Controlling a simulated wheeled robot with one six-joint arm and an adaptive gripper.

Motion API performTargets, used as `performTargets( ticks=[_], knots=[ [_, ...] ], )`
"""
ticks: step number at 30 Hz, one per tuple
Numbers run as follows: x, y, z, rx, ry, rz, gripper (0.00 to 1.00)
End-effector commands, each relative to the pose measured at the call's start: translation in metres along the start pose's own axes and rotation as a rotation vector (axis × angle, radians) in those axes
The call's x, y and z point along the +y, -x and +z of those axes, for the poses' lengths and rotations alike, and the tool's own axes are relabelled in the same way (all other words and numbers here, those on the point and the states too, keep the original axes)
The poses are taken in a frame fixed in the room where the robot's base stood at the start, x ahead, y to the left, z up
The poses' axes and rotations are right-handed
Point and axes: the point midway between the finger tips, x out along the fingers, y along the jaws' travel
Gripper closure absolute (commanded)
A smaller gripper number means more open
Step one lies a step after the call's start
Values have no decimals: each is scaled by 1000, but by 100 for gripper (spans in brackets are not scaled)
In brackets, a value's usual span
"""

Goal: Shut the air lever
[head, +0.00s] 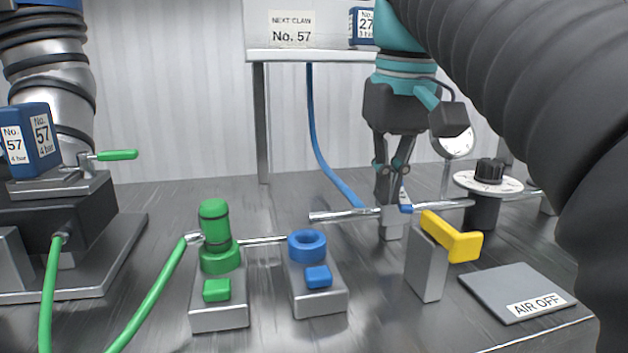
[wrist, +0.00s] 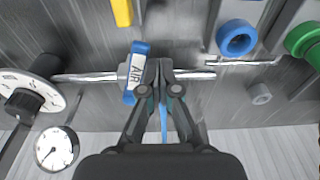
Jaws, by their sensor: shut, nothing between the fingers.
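The air lever is a blue handle with a white AIR label (wrist: 135,72). In the wrist view it lies across the metal pipe (wrist: 205,75). In the head view only a small part of the lever (head: 405,200) shows beside my fingers, above a small metal block. My gripper (head: 388,203) points down at the pipe, its fingers shut and empty. In the wrist view my gripper (wrist: 160,64) is just right of the lever, very close; I cannot tell whether they touch.
A yellow handle (head: 455,240) on a grey block and an AIR OFF plate (head: 515,292) stand in front, to the right. A dial with a black knob (head: 488,180) and a gauge (wrist: 57,148) are close by. Green (head: 214,235) and blue (head: 307,245) fittings stand left.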

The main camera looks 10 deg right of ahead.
Motion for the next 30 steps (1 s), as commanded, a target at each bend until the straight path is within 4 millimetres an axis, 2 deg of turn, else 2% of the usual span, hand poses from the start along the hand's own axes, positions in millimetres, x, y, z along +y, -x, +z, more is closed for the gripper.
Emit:
performTargets(
  ticks=[14, 24, 30],
  knots=[
    [6, 1, 5, 0, -1, 1, 100],
    [22, 2, 11, 0, -1, 1, 100],
    [19, 20, 8, 0, 0, 0, 100]
  ],
)
